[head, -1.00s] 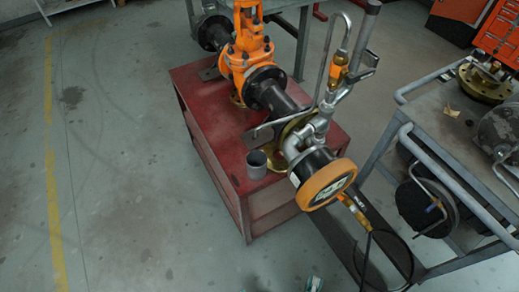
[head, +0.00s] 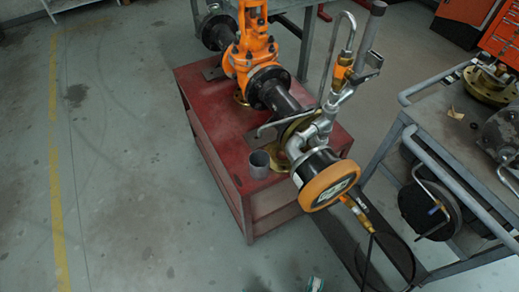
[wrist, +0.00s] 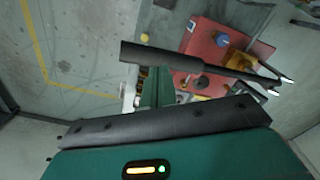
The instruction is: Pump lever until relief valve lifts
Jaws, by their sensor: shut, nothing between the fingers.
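In the head view, a steel lever (head: 366,36) with a thick grey grip stands upright, leaning slightly right, above a silver pipe assembly (head: 322,128) at the front of a flanged line. Beside it is a small orange and steel fitting (head: 342,76) under a bent tube; I cannot tell whether this is the relief valve. A round gauge with an orange rim (head: 329,186) hangs at the front end. The large orange gate valve (head: 250,50) stands behind on the line.
A red bench (head: 200,92) carries the line and a grey cup (head: 259,164). A grey trolley (head: 440,130) stands close on the right. A black hose loop (head: 410,262) hangs at the front. Floor at left is clear. The wrist view shows the red bench (wrist: 206,40) beyond my body.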

